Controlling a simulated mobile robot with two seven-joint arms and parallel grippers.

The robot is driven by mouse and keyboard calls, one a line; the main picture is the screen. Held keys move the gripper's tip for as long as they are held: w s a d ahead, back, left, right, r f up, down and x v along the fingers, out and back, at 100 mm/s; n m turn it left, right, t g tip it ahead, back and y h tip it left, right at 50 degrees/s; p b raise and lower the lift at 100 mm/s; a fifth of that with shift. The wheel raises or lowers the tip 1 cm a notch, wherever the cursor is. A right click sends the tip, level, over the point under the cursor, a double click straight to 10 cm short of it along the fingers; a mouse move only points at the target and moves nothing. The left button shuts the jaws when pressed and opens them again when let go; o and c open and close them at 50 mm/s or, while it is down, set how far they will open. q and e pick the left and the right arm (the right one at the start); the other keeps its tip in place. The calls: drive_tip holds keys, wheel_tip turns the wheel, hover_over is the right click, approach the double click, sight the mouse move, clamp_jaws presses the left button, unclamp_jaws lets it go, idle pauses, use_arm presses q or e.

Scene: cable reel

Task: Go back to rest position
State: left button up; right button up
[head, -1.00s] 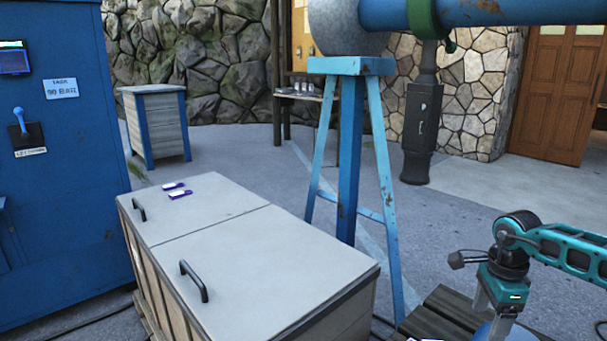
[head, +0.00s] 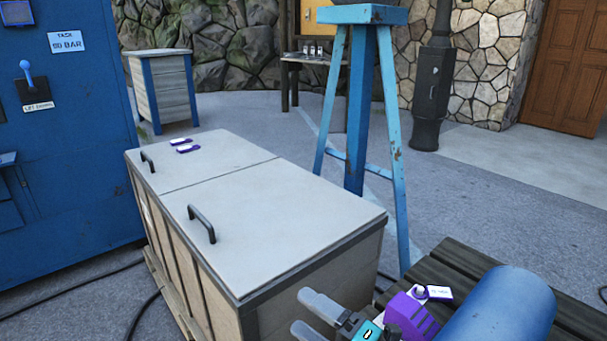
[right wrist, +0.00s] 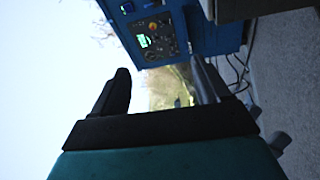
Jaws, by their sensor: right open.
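My right gripper (head: 300,312) shows at the bottom of the head view, with its grey fingers apart and pointing left. It is by the near right corner of the pale lidded crate (head: 280,215), and nothing shows between the fingers. In the right wrist view its two dark fingers (right wrist: 162,82) are also spread and empty. They point toward the blue cabinet (right wrist: 195,25) with a lit control panel. My left gripper is in neither view.
A slatted bench (head: 457,262) stands at lower right, with a blue cylinder (head: 505,305) and a purple object (head: 408,312) near my right gripper. A blue trestle (head: 357,110) stands behind the crate. The blue cabinet (head: 70,130) fills the left. Open paving lies at right.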

drive_tip(key=s+d+f+m+h+b, duration=0.1)
drive_tip(key=s+d+f+m+h, duration=0.4)
drive_tip(key=m, duration=0.3)
drive_tip(key=s+d+f+m+g+h+b, duration=0.1)
drive_tip(key=s+d+f+m+h, duration=0.25)
drive_tip(key=f+m, duration=0.4)
drive_tip(key=s+d+f+m+h+b, duration=0.1)
drive_tip(key=s+d+f+m+h, duration=0.35)
drive_tip(key=m, duration=0.45)
use_arm(q)
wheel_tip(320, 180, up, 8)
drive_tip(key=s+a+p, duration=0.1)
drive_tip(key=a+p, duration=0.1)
drive_tip(key=p, duration=1.3)
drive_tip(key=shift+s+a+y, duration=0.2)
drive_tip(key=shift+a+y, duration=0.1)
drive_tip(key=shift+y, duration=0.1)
use_arm(e)
drive_tip(key=d+r, duration=0.3)
drive_tip(key=r, duration=0.7)
drive_tip(key=shift+s+d, duration=0.15)
drive_tip(key=shift+d, duration=0.1)
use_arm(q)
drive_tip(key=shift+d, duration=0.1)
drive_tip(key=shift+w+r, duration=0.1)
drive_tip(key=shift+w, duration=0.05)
